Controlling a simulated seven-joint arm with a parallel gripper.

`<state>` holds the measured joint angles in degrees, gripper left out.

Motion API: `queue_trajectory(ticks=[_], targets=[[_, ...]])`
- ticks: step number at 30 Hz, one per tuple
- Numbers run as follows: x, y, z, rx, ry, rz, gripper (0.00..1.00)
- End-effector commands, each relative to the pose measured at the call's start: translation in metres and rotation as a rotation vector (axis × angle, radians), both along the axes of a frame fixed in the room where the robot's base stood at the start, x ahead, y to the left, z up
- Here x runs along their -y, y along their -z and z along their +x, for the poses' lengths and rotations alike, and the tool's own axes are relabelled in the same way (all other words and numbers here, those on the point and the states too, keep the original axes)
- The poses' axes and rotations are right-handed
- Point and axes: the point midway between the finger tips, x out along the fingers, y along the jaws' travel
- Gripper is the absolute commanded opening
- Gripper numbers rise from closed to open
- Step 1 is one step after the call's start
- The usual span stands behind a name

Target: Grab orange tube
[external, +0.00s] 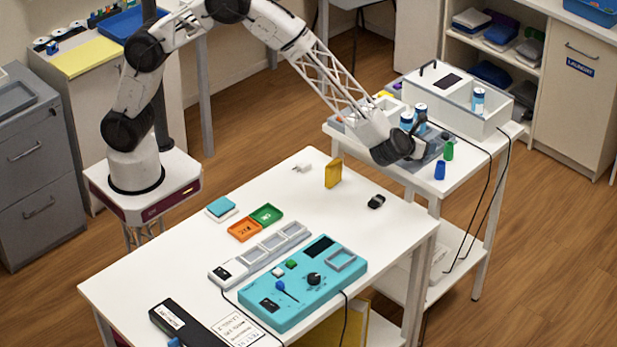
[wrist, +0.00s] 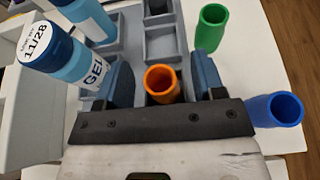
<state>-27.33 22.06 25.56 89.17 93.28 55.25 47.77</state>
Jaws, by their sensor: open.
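The orange tube (wrist: 162,84) stands open end up in the wrist view, between the two blue-grey fingers of my gripper (wrist: 163,76). The fingers are apart, one on each side of it, and I cannot tell whether either touches it. Its lower part is hidden behind the dark gripper bar. In the external view my gripper (external: 410,138) is low over the grey tray on the right-hand table, and the orange tube is hidden there.
A green tube (wrist: 211,27) and a blue tube (wrist: 277,109) stand to the right of my gripper. Blue-and-white gel bottles (wrist: 62,58) stand close on its left. The grey compartment tray (wrist: 167,45) lies beyond. A white box (external: 455,105) stands behind.

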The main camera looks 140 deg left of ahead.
Motion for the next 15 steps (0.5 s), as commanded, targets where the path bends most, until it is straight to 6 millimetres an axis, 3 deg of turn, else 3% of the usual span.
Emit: queue_trajectory(ticks=[6, 15], targets=[[-0.016, 0.006, 0.0, 0.0, -0.001, 0.001, 0.62], [-0.017, 0.007, 0.0, 0.0, 0.0, 0.001, 0.62]])
